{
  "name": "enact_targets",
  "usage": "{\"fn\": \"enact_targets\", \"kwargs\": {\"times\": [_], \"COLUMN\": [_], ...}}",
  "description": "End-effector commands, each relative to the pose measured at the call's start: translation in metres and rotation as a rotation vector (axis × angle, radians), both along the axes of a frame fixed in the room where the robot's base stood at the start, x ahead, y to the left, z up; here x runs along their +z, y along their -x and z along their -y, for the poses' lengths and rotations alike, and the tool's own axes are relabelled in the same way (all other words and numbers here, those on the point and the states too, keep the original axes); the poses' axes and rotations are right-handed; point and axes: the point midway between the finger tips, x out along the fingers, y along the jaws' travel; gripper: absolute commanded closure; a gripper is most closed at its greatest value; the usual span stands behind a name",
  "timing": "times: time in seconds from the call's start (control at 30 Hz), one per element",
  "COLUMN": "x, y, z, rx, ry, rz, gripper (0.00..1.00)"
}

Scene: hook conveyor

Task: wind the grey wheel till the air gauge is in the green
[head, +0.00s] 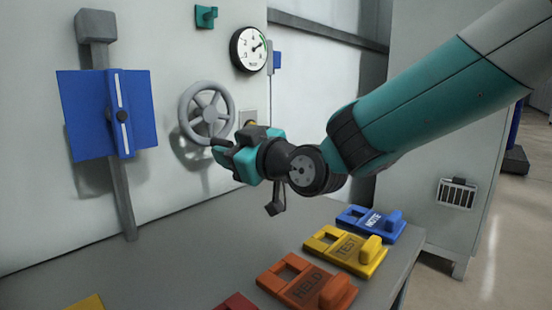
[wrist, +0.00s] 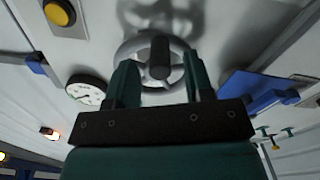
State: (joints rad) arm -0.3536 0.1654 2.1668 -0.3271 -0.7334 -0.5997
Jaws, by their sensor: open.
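The grey spoked wheel (head: 210,113) is mounted on the pale wall in the head view. In the wrist view the wheel (wrist: 126,50) lies ahead, with a dark handle (wrist: 159,58) standing out towards me. My gripper (head: 219,150) is just below and right of the wheel in the head view. In the wrist view my gripper (wrist: 160,80) is open, its two teal fingers apart on either side of the handle; contact cannot be told. The round white air gauge (head: 249,49) is up and right of the wheel. Its needle points to the upper right; the green part is too small to judge.
A blue panel with a slider (head: 140,110) is left of the wheel. A yellow button (wrist: 60,12) shows in the wrist view. Blue (head: 372,222), yellow (head: 345,250) and orange (head: 306,288) tags lie on the grey bench (head: 190,250) below my arm.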

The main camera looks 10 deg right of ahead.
Motion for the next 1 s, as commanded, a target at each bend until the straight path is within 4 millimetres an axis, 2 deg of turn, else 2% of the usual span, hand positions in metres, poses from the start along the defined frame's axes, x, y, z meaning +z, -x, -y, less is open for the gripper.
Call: {"fn": "enact_targets", "kwargs": {"times": [0.3,0.5,0.7,1.0], "x": [-0.001,-0.002,-0.002,-0.001], "y": [0.068,0.103,0.119,0.123], "z": [0.048,0.072,0.082,0.083], "rx": [-0.007,-0.007,-0.003,-0.001], "ry": [0.000,0.000,0.001,0.002], "rz": [0.001,0.003,0.001,-0.002], "gripper": [0.52,0.52,0.52,0.52]}}
